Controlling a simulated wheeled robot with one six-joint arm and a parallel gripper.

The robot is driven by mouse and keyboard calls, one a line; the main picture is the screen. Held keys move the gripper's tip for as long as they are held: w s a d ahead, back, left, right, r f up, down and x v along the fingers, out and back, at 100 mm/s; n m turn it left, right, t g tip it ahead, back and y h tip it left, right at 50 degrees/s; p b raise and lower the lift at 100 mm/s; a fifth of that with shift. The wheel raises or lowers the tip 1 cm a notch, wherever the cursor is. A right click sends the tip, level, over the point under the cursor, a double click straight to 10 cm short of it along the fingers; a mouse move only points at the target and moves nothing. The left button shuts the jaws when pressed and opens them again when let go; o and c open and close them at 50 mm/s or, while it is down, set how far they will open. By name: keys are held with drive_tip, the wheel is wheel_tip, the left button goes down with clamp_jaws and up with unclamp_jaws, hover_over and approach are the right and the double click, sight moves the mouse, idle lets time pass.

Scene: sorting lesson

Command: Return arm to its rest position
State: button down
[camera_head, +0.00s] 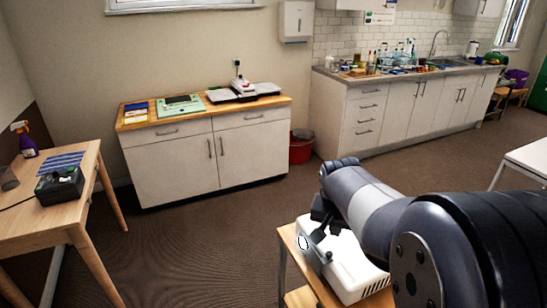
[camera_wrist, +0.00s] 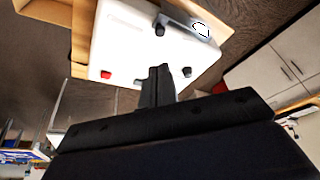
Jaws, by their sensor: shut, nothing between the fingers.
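My arm reaches in from the lower right of the head view. I cannot tell whether the fingertips touch the machine.
The machine stands on a small wooden stand (camera_head: 288,238). A desk (camera_head: 85,205) with a black box (camera_head: 60,186) is at left. A cabinet (camera_head: 185,160) with a scale stands at the back, beside a red bin (camera_head: 301,148). The carpet between is clear.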

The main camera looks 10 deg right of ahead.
approach(331, 258)
drive_tip(key=w+f, duration=0.1)
drive_tip(key=w+d+f, duration=0.1)
drive_tip(key=f, duration=0.1)
drive_tip(key=w+d+f, duration=0.1)
drive_tip(key=shift+w+d+f, duration=0.1)
drive_tip(key=shift+w+f, duration=0.1)
drive_tip(key=shift+f, duration=0.1)
drive_tip(key=shift+w+p, duration=0.3)
idle(0.3)
